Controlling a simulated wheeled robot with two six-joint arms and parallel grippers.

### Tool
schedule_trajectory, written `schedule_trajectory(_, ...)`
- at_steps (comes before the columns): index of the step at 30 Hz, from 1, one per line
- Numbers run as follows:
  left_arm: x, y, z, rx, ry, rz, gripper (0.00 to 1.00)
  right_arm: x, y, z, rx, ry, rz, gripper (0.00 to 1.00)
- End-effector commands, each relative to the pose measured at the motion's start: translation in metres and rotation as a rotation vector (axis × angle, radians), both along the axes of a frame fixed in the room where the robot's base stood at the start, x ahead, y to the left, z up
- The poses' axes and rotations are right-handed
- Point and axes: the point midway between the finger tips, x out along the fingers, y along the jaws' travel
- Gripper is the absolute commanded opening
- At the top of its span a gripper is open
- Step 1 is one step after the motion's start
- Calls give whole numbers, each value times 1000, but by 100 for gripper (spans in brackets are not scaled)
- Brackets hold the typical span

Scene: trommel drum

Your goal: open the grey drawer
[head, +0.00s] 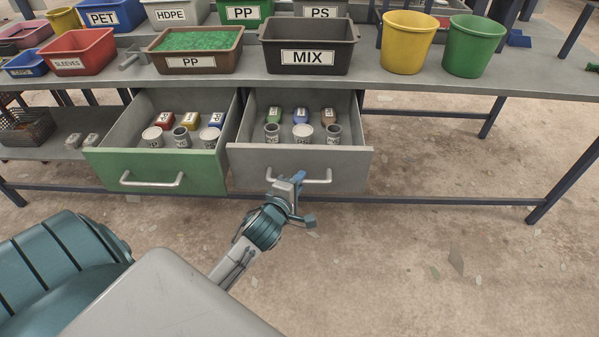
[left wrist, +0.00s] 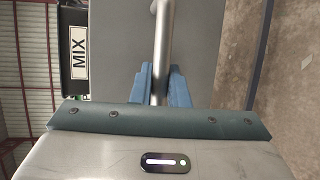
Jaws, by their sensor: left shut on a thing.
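The grey drawer (head: 294,161) is pulled out from under the bench, with several small cups and coloured blocks showing inside. Its bar handle (head: 317,181) runs across the front. In the left wrist view the handle (left wrist: 160,60) passes between the blue fingers (left wrist: 160,88), with the grey drawer front behind. My right gripper is not in view.
A green drawer (head: 160,170) also stands open, just left of the grey one. The bench top (head: 380,75) carries a black MIX bin (head: 307,58), a brown PP bin (head: 195,62), a yellow bucket (head: 408,42) and a green bucket (head: 474,46).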

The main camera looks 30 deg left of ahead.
Motion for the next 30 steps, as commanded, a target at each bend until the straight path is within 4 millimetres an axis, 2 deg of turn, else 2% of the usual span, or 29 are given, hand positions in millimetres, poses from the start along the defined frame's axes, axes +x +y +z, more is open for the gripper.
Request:
schedule_trajectory(7,-19,-11,-1,0,1,0,0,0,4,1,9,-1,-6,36)
schedule_trajectory(21,-22,-14,-1,0,1,-1,0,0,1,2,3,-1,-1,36)
schedule_trajectory(22,-22,-14,-1,0,1,-1,20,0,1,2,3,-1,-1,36)
schedule_trajectory(24,-22,-13,-1,0,1,-1,34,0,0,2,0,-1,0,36)
schedule_trajectory(30,-22,-14,0,0,0,-1,36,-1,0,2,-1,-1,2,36)
